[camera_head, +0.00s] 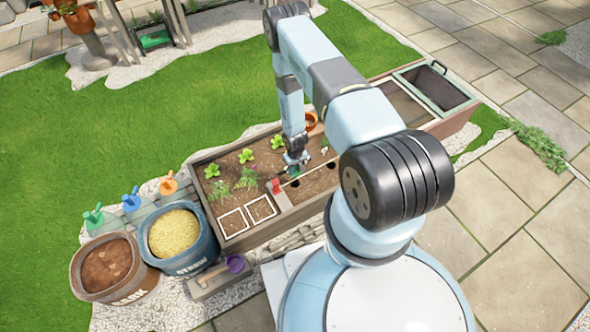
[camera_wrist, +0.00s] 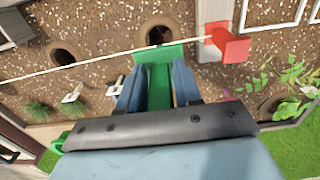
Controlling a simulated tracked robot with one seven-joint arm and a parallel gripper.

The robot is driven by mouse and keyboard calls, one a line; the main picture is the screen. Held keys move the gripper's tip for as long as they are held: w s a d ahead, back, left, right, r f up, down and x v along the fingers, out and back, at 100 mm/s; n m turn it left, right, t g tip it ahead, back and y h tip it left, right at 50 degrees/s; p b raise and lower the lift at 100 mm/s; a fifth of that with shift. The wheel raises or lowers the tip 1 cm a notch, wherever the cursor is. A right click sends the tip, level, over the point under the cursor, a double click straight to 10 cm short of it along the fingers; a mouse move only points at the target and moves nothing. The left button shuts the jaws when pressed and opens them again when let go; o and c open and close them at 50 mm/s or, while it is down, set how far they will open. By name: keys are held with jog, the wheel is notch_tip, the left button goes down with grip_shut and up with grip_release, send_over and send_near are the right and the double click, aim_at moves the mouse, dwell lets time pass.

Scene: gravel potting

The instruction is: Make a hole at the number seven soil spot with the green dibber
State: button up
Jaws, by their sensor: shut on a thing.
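My gripper (camera_head: 296,158) is over the soil of the wooden planter box (camera_head: 222,156). In the wrist view my gripper (camera_wrist: 157,88) is shut on the green dibber (camera_wrist: 160,56), which sits between its two fingers. The dibber's lower end is hidden, so I cannot tell whether it touches the soil. A dark hole (camera_wrist: 160,35) shows just beyond the dibber, and another hole (camera_wrist: 63,54) lies to its left. Small white markers (camera_wrist: 72,93) stand in the soil; I cannot read a number seven on any.
A pale string (camera_wrist: 100,60) runs across the bed to a red block (camera_wrist: 228,46). Green seedlings (camera_head: 247,178) grow nearby.

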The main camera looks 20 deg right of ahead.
jog(key=shift+r, duration=1.9)
